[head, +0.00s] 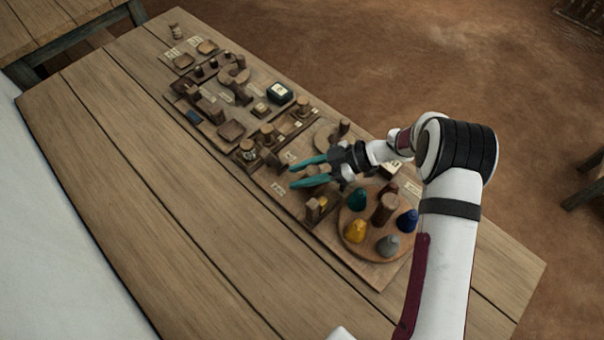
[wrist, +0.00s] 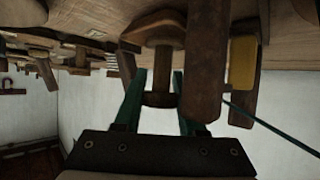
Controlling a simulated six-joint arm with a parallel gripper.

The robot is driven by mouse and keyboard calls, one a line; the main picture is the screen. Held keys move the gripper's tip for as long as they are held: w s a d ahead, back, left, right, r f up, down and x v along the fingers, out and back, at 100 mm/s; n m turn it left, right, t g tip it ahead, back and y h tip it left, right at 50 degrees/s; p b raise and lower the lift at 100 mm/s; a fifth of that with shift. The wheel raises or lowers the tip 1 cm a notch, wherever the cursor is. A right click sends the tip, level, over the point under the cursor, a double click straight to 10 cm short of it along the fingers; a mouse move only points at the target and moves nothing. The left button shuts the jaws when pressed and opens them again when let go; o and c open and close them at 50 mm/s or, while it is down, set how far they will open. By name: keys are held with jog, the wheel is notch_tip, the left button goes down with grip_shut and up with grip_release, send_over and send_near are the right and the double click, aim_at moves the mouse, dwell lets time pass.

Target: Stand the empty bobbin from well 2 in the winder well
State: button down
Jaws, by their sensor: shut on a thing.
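My gripper (head: 296,175) has teal fingers and reaches left over the board in the head view. In the wrist view a plain brown wooden bobbin (wrist: 159,82) with wider ends stands between the fingers (wrist: 160,108), and my gripper is shut on it. No thread shows on it. In the head view I cannot make out the held bobbin clearly. I cannot tell which well is well 2 or which is the winder well, as the labels are too small to read.
A round wooden tray (head: 372,253) carries yellow (head: 355,231), teal, blue and grey cones around a post. A brown post (wrist: 205,60) and a yellow-wound piece (wrist: 243,62) stand close beside the held bobbin. Labelled wooden holders crowd the board. The table's left side (head: 150,170) is clear.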

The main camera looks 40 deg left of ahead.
jog(key=shift+f, duration=0.45)
jog(key=shift+f, duration=0.15)
jog(key=shift+c, duration=2.4)
grip_release()
